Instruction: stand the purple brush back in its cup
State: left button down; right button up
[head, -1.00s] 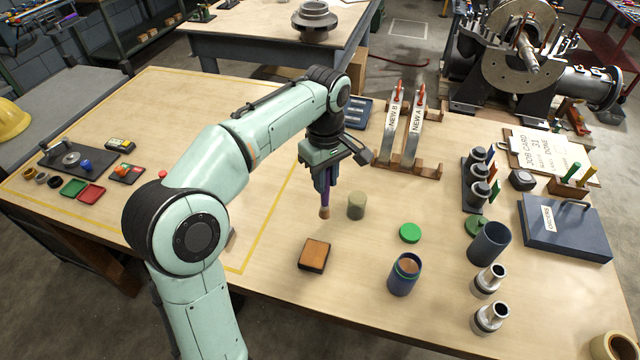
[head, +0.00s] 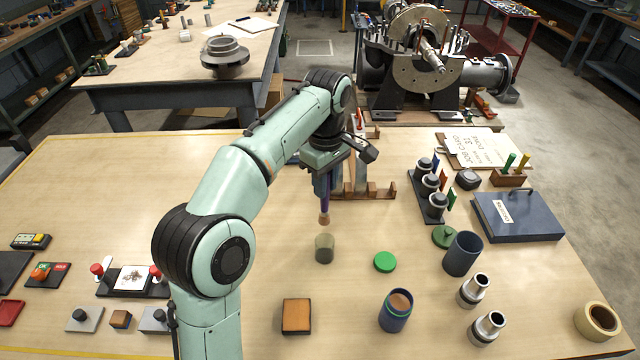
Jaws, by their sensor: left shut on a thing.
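My left gripper (head: 326,183) is shut on the purple brush (head: 325,203), which hangs upright with its tan tip pointing down. A small grey-green cup (head: 324,249) stands upright on the bench just below the brush in the picture. A gap of bare bench shows between the brush tip and the cup's rim, so the brush is outside the cup. The cup's inside is hard to make out. My right gripper is not in view.
An orange-brown block (head: 297,316), a blue cup (head: 396,311) and a green disc (head: 385,261) lie around the cup on the bench (head: 420,225). A wooden rack (head: 375,192) stands behind the gripper. Metal fittings (head: 473,291) are at right.

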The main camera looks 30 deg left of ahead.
aim_at(326, 214)
pick_arm(q)
jog(key=shift+d+f+b, duration=0.1)
jog(key=shift+f+b, duration=0.35)
jog(key=shift+f, duration=1.05)
jog(key=shift+f+b, duration=0.85)
jog(key=shift+f, duration=0.75)
jog(key=shift+f+b, duration=1.15)
jog(key=shift+f, duration=1.65)
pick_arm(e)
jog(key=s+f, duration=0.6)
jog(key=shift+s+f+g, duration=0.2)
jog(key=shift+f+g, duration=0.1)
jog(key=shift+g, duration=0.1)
